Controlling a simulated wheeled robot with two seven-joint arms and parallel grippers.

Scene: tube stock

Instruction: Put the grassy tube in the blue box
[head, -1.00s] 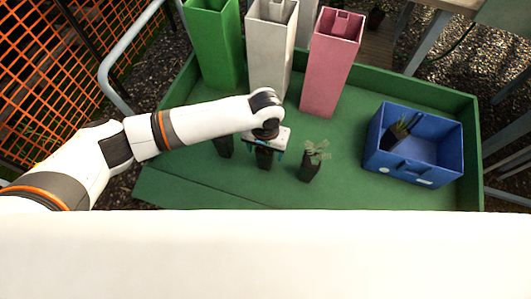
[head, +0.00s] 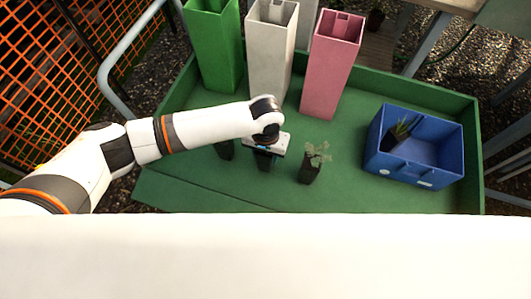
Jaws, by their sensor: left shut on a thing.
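The blue box (head: 428,173) stands at the right of the green tray. A black tube with grassy leaves (head: 393,138) leans inside it on the left. My left gripper (head: 265,151) is over the middle of the tray, shut on a black tube (head: 264,162). The gripper hides the top of that tube, so I cannot tell what grows in it. Another black tube with a leafy, fern-like plant (head: 310,172) stands just right of the gripper. A further black tube (head: 224,149) shows partly behind my left arm. My right gripper is not in view.
The green tray (head: 340,196) has raised walls at the back and right. Tall green (head: 212,45), white (head: 271,50) and pink (head: 332,65) planters stand along its back. Bare tray floor lies between the fern-like plant and the blue box.

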